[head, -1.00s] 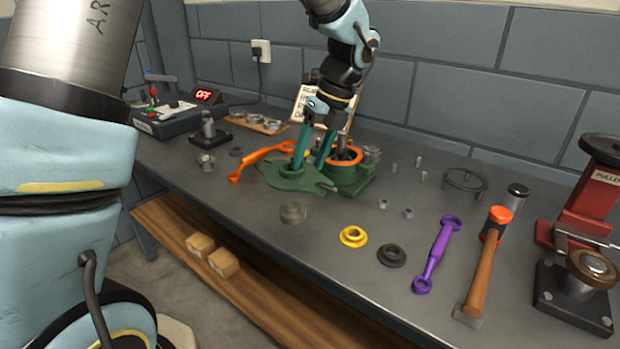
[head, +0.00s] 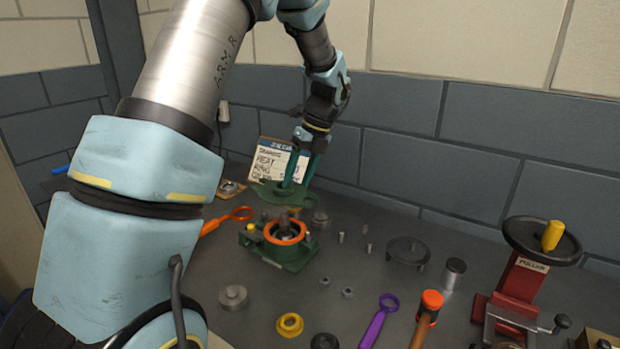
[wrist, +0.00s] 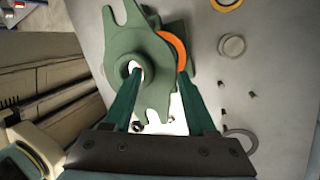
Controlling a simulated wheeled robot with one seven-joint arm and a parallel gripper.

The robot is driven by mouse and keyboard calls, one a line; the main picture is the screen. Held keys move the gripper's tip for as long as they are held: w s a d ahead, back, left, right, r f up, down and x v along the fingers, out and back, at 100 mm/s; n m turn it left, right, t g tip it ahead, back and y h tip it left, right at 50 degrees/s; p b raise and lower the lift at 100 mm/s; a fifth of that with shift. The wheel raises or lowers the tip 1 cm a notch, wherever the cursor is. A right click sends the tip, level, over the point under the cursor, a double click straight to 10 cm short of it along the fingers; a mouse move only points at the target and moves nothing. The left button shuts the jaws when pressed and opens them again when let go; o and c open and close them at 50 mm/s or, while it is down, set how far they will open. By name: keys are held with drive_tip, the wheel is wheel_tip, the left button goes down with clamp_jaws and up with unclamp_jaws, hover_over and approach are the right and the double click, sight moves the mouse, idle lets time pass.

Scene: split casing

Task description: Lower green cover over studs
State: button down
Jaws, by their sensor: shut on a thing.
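My gripper (head: 291,182) is shut on the green cover (head: 268,192), a flat plate with lobes and a raised round collar. In the head view the cover hangs above the green casing (head: 290,262), clear of it. The casing stands on the bench with an orange ring (head: 302,237) around its bore and a brownish part sticking up inside. In the wrist view the cover (wrist: 125,45) lies between my gripper's fingers (wrist: 160,74) and hides much of the casing; part of the orange ring (wrist: 179,50) shows beside it. I cannot make out the studs clearly.
A card sign (head: 275,158) stands behind the cover. An orange wrench (head: 228,220) lies left of the casing. Small pins, nuts, a dark flanged disc (head: 407,251), a yellow ring (head: 290,325), a purple wrench (head: 378,320) and a hammer (head: 428,308) lie right and in front.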

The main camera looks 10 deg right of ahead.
sight(299, 186)
drive_tip(key=shift+f+b, duration=1.85)
drive_tip(key=shift+b, duration=0.15)
drive_tip(key=shift+r, duration=0.2)
drive_tip(key=shift+p, duration=1.4)
drive_tip(key=shift+f, duration=0.25)
drive_tip(key=shift+f+b, duration=0.4)
drive_tip(key=shift+f, duration=0.65)
drive_tip(key=shift+c, duration=0.6)
unclamp_jaws()
drive_tip(key=shift+f, duration=0.1)
